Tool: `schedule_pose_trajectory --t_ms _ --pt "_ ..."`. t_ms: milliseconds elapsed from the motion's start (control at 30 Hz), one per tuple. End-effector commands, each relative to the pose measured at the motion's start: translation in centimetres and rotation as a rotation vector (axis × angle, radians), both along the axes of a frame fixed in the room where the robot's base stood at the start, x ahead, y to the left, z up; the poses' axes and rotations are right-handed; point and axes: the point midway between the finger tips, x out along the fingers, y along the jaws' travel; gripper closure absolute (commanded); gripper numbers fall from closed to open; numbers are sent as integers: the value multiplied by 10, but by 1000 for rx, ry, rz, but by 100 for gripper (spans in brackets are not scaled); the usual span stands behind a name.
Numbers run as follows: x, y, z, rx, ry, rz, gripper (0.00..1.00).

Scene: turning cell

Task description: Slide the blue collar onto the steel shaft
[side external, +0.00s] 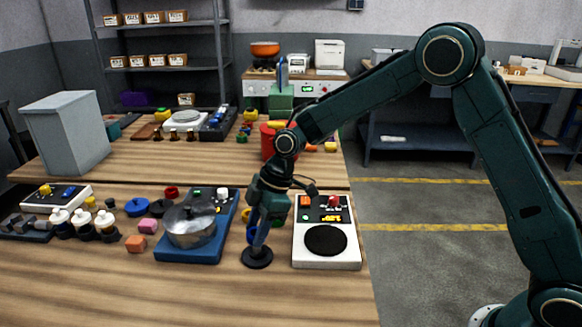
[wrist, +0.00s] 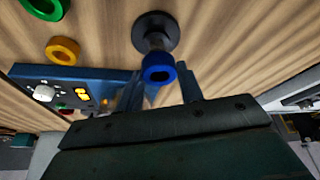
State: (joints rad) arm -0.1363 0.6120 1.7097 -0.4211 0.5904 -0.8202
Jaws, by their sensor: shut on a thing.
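The blue collar (wrist: 158,67) is between my fingertips in the wrist view, and my gripper (wrist: 160,76) is shut on it. The steel shaft (wrist: 155,41) shows as a short grey stub just beyond the collar, rising from a round black base (wrist: 170,24). In the side view the collar (side external: 251,233) is partly hidden by my gripper (side external: 256,236), which points down just above the black base (side external: 257,258). The collar lines up closely with the shaft, but I cannot tell whether it is around the shaft or just above its tip.
A blue hotplate with a metal pot (side external: 190,224) stands close on the left. A white scale with a black disc (side external: 326,240) stands close on the right. A yellow ring (wrist: 62,50) and a green ring (wrist: 45,6) lie nearby. Bare table lies in front.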

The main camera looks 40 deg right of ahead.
Motion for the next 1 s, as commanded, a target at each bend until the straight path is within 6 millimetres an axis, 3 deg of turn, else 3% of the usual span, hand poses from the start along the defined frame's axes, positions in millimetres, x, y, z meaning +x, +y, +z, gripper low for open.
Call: schedule_pose_trajectory --t_ms 700,733,800,833,1000 --pt "0 0 -6 0 0 0 90" --pt "0 0 -6 0 0 0 57" --pt "0 0 -6 0 0 0 43" --pt "0 0 -6 0 0 0 38" --pt "0 0 -6 0 0 0 38"
